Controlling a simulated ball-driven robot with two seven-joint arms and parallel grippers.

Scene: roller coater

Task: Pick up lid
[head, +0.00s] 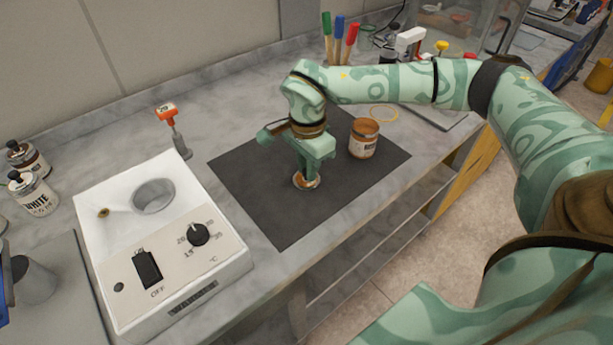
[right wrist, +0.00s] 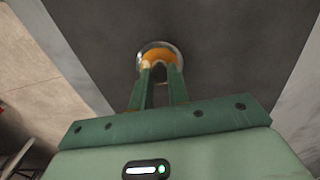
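The lid (head: 306,181) is a small round piece with a pale rim and an orange-brown inside, at the middle of the dark mat (head: 262,205). The open jar (head: 364,138) with orange-brown contents stands upright to its right. My right gripper (head: 306,174) points down right over the lid and hides part of it. In the right wrist view the lid (right wrist: 158,54) shows at the fingertips (right wrist: 160,68), with a narrow gap between the fingers. Whether the fingers touch the lid is hidden. My left gripper is not in view.
A white heating unit (head: 170,240) with a round well, switch and dial stands left of the mat. An orange-topped tool (head: 172,125) stands behind it. Bottles (head: 33,193) are at far left, colored-handled tools (head: 339,40) at the back. The mat's front part is clear.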

